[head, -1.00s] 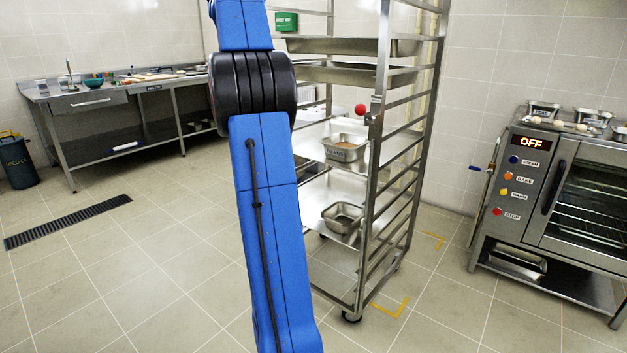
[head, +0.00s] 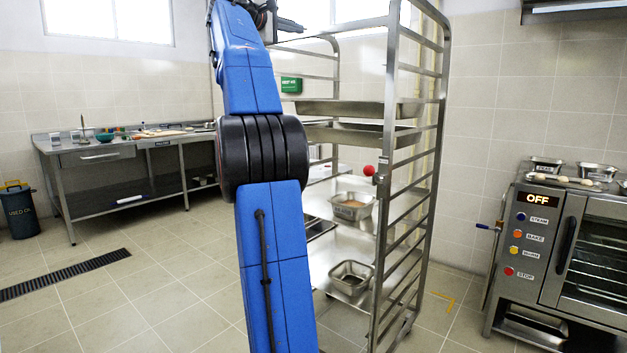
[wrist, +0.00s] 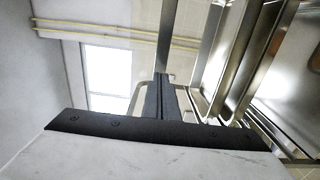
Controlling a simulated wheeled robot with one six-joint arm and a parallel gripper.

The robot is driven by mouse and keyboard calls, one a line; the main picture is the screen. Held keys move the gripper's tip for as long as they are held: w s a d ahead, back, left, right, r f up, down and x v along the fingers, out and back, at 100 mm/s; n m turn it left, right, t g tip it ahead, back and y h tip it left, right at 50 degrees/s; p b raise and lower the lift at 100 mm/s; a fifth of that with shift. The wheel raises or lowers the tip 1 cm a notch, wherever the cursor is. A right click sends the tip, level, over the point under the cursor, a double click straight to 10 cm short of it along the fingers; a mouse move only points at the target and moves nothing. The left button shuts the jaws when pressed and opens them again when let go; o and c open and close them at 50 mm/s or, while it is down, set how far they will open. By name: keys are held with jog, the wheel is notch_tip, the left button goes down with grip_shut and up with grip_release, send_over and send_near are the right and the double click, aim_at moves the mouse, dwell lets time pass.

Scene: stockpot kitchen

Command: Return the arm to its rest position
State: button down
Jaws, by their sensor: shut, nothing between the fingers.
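My blue arm rises through the middle of the head view, with its black joint in front of the rack's left side. My gripper (head: 291,25) shows at the top of that view, small and dark, pointing right near the rack's upper end. In the wrist view my gripper (wrist: 160,80) has its two dark fingers together, with nothing between them. The arm hides part of the rack and of the floor behind it.
The steel rack (head: 388,150) holds trays and two small pans, with a red knob (head: 368,170) on its post. The oven (head: 560,255) reads OFF at right. A worktable (head: 85,158) and a bin (head: 20,213) stand at left. Floor at left is clear.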

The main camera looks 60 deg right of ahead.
jog(key=a, duration=0.4)
jog(key=w+a, duration=0.1)
jog(key=shift+a, duration=0.4)
dwell(1.1)
jog(key=w+a+f+n+t+y, duration=0.15)
jog(key=a+f+t+y, duration=0.25)
jog(key=a+f, duration=1.1)
jog(key=w+a+f+n+t+y, duration=0.15)
jog(key=a+f+t+y, duration=0.3)
jog(key=a+f, duration=1.05)
jog(key=s+a+f+y, duration=0.3)
jog(key=s+a+f, duration=0.3)
jog(key=f, duration=0.7)
jog(key=s+a+f+y, duration=0.3)
jog(key=s+a+f, duration=0.4)
jog(key=f, duration=0.6)
jog(key=s+a+f+m+y, duration=0.1)
jog(key=s+a+f+y, duration=0.2)
jog(key=s+a+f, duration=0.4)
jog(key=a+f+g, duration=0.1)
jog(key=a+f, duration=0.2)
jog(key=f, duration=0.3)
jog(key=shift+s, duration=0.15)
